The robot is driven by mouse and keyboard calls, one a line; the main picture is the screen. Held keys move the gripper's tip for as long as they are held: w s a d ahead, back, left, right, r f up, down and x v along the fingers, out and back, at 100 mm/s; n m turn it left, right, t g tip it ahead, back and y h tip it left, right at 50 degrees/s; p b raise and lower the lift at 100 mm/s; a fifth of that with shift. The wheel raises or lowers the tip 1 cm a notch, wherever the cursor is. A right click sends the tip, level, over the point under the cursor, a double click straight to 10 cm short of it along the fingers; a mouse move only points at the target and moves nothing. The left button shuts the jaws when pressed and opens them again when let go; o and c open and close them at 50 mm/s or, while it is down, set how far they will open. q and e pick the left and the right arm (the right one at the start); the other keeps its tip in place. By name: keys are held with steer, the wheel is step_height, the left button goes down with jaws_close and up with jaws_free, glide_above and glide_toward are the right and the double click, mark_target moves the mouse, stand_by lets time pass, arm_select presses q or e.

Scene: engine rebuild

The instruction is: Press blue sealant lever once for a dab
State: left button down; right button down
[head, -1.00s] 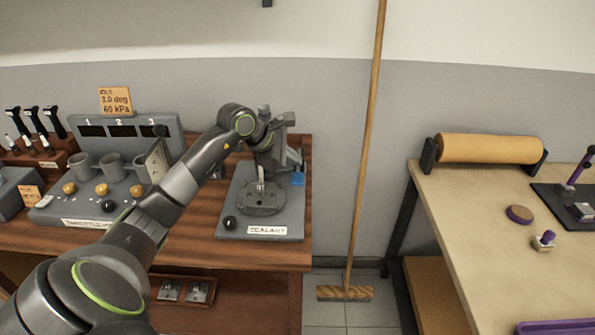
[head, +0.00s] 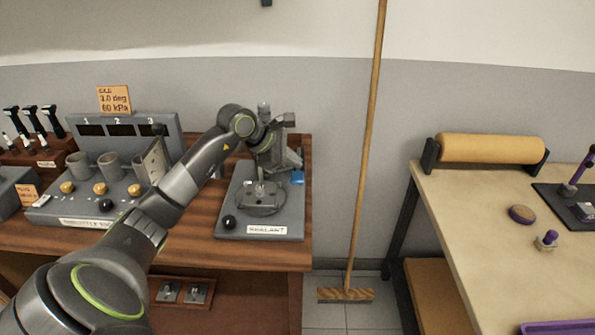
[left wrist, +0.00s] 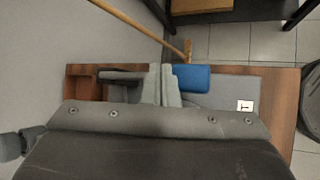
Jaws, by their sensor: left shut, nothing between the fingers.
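The blue sealant lever (head: 298,178) sticks out at the right side of the grey sealant station (head: 232,205), which carries a label reading SEALANT. In the left wrist view the blue lever (left wrist: 192,79) shows as a rounded blue pad. My left gripper (head: 287,161) is shut and empty, over the station at the lever's left. In the left wrist view its grey fingers (left wrist: 165,86) are right beside the blue pad; I cannot tell whether they touch it. My arm and gripper hide part of the station's upright. My right gripper is not in view.
A throttle station (head: 85,208) with cups and knobs stands left on the wooden bench (head: 190,240). A black knob (head: 229,222) sits on the sealant station's front left. A broom (head: 366,140) leans on the wall to the right, before a beige table (head: 470,220).

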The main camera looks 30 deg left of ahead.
mark_target(295, 171)
arm_select(q)
steer(key=shift+s+f+b, duration=0.15)
steer(key=shift+f+b, duration=1.2)
steer(key=shift+f, duration=0.15)
stand_by(1.1)
steer(key=shift+r, duration=0.15)
stand_by(0.4)
steer(key=shift+r+p, duration=0.4)
steer(key=shift+r, duration=1.35)
steer(key=shift+w+r, duration=0.1)
steer(key=shift+w, duration=0.1)
step_height(295, 171, up, 5)
steer(key=shift+w+a+f+p, duration=0.1)
steer(key=shift+w+a+p, duration=0.05)
steer(key=shift+p, duration=0.8)
steer(key=shift+f, duration=0.1)
